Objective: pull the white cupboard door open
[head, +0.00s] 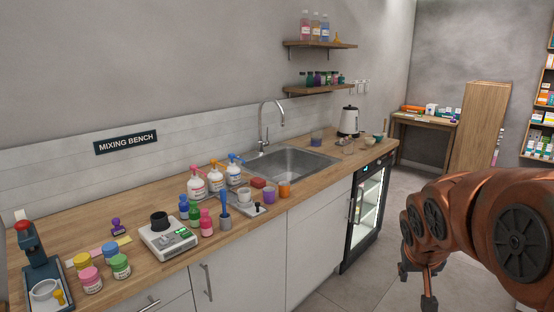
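A white cupboard door (245,262) is set in the bench front below the counter. It looks closed, and its upright metal handle (207,282) is near its left edge. Another white panel (313,248) sits to its right, flush, with no handle that I can make out.
A black glass-fronted fridge (364,212) stands right of the white panels. The wooden counter (140,218) holds bottles, jars, a scale (168,238) and a sink (291,161). Open grey floor (345,290) lies before the bench. A desk and leaning wooden panel (480,128) are at the back.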

